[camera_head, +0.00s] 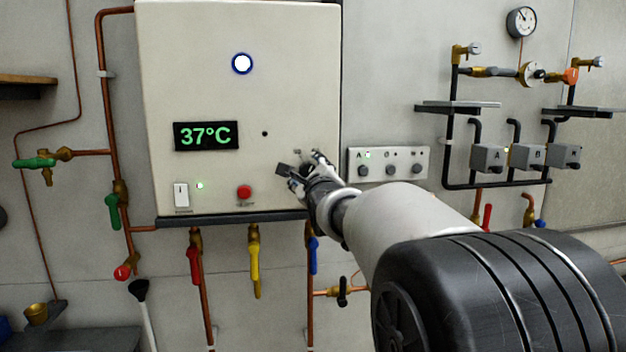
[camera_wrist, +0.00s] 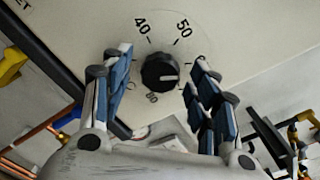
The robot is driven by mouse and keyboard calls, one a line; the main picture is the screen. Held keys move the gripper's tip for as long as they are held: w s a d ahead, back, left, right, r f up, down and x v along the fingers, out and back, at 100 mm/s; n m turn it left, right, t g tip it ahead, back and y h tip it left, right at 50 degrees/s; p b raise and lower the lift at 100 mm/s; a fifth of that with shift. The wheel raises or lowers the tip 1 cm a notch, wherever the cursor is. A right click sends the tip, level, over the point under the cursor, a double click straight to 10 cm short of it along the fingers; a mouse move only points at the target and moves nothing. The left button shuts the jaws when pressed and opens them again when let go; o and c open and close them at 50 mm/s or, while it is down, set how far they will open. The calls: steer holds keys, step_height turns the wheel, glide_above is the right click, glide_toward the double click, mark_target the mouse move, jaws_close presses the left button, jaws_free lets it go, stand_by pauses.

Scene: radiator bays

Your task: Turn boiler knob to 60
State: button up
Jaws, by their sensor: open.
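The boiler (camera_head: 240,100) is a cream wall box with a green 37°C display (camera_head: 206,135). In the wrist view the black round knob (camera_wrist: 160,72) sits on its front, among printed marks. The 40 and 50 read clearly; a number below the knob is hard to read. A white line on the knob points to the right in that view. My gripper (camera_head: 301,163) is at the boiler's lower right and hides the knob in the head view. In the wrist view my gripper (camera_wrist: 162,62) is open, one finger on each side of the knob, with visible gaps.
A red button (camera_head: 244,192) and a white switch (camera_head: 181,195) with a green light are on the boiler's lower front. A small panel (camera_head: 388,163) with several knobs is just right of my gripper. Pipes with coloured valve handles (camera_head: 254,262) hang below.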

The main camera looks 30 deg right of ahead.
steer(key=v, duration=1.1)
steer(key=shift+a, duration=0.1)
steer(key=s+a+f+n+g+y, duration=0.1)
steer(key=s+a+f+n+g, duration=0.3)
steer(key=s+f+n, duration=0.4)
steer(key=s+a+f+n+g+y, duration=0.2)
steer(key=s+a+f+n+g, duration=0.2)
steer(key=s+f+n, duration=0.5)
steer(key=s+a+f+n+g+y, duration=0.2)
steer(key=s+a+f+n+g, duration=0.2)
steer(key=s+a+f+n, duration=0.4)
steer(key=s+f+n, duration=0.1)
steer(key=s+n, duration=0.4)
steer(key=s, duration=0.3)
steer(key=shift+g, duration=0.4)
